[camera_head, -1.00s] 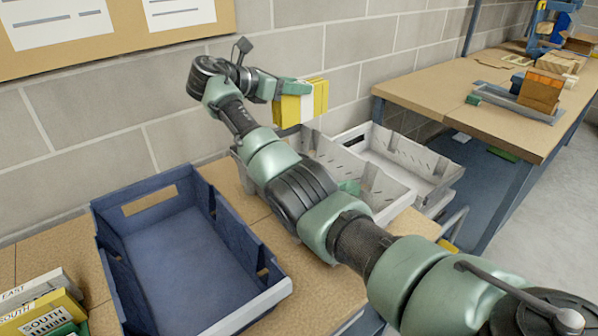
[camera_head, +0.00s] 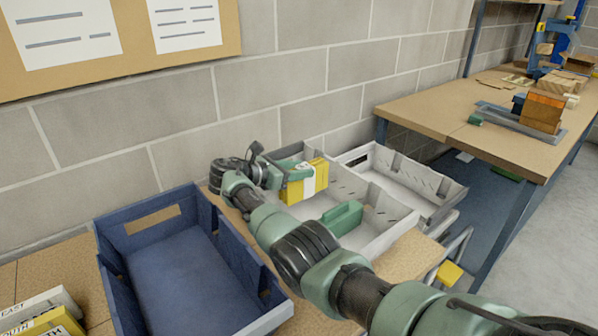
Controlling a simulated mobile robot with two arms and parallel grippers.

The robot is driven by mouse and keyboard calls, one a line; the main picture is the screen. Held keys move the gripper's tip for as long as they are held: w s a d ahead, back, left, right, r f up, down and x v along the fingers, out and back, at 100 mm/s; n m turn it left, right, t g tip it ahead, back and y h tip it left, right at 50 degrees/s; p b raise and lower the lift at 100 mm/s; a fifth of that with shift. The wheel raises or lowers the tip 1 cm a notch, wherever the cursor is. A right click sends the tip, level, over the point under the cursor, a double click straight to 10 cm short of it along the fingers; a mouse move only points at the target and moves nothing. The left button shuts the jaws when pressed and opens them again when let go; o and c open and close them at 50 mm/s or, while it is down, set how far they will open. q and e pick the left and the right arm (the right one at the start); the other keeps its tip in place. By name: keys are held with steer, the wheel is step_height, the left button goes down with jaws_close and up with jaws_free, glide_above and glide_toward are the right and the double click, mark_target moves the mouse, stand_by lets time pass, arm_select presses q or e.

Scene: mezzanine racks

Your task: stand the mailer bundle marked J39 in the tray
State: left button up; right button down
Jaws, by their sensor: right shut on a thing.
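My right gripper (camera_head: 290,172) is shut on a yellow bundle with a white band (camera_head: 309,182). The bundle is upright, at the back left part of the nearer light grey tray (camera_head: 395,228). Its lower end is below the level of the tray's back rim; I cannot tell whether it touches the floor. No J39 mark can be read on it. A green piece (camera_head: 342,218) stands in the same tray, to the right and nearer than the bundle. My right arm hides the tray's left front part. My left gripper is out of view.
An empty blue crate (camera_head: 190,275) stands left of my arm. A second light grey tray (camera_head: 435,185) is just behind and right of the first. Several bundles (camera_head: 45,312) lie at the lower left. A block wall is close behind; a workbench (camera_head: 440,115) stands at right.

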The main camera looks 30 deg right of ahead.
steer(key=shift+f, duration=0.1)
steer(key=shift+f+b, duration=0.35)
steer(key=shift+f, duration=0.2)
steer(key=c, duration=0.8)
jaws_free()
steer(key=shift+c, duration=0.2)
